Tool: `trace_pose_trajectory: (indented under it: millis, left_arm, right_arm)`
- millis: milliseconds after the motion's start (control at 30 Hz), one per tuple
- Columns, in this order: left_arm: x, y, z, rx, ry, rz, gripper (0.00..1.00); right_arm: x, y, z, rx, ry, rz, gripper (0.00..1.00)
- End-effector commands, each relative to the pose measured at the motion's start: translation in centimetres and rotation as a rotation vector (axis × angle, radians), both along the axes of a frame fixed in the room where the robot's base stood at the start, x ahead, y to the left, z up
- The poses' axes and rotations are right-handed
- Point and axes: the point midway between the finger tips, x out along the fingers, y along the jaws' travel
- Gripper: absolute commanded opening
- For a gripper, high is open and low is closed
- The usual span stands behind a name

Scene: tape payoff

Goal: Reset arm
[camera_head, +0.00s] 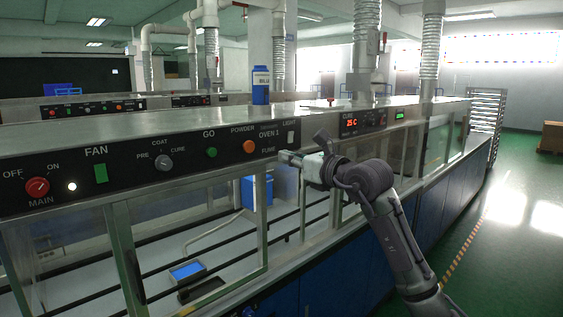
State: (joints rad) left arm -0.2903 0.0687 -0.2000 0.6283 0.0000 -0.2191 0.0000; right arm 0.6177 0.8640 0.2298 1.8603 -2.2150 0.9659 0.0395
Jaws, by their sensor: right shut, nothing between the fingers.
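My right arm comes in from the lower right, and its right gripper (284,158) points left with its fingers shut and empty. The fingertips show in front of the oven's control panel (125,166), just below the light switch (291,137) and right of the orange powder knob (249,147). I cannot tell whether they touch the panel. My left gripper is not in view.
The panel also carries a red main knob (37,187), a green fan switch (101,173) and a green go button (211,152). Glass doors (190,235) lie below. Open green floor (515,235) is at right.

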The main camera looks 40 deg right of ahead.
Motion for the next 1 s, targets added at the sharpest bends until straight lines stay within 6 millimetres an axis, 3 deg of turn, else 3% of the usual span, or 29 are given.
trace_pose_trajectory:
  millis: [233,500,633,767,900,1000]
  left_arm:
    - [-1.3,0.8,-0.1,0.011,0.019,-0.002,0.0]
    - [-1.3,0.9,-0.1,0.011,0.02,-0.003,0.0]
    - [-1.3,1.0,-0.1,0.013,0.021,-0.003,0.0]
    - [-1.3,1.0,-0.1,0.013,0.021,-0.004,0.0]
    - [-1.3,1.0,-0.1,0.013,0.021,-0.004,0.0]
    - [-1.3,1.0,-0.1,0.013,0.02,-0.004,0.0]
  right_arm:
    - [0.0,0.0,0.0,0.0,0.001,-0.001,0.0]
    - [0.0,0.0,0.0,0.001,0.001,0.0,0.0]
    - [1.0,0.5,-1.9,0.054,0.025,0.039,0.0]
    - [3.6,2.4,-8.2,0.252,0.099,0.15,0.0]
    - [6.1,4.7,-18.4,0.63,0.196,0.255,0.0]
    - [6.7,5.7,-26.1,0.923,0.253,0.258,0.0]
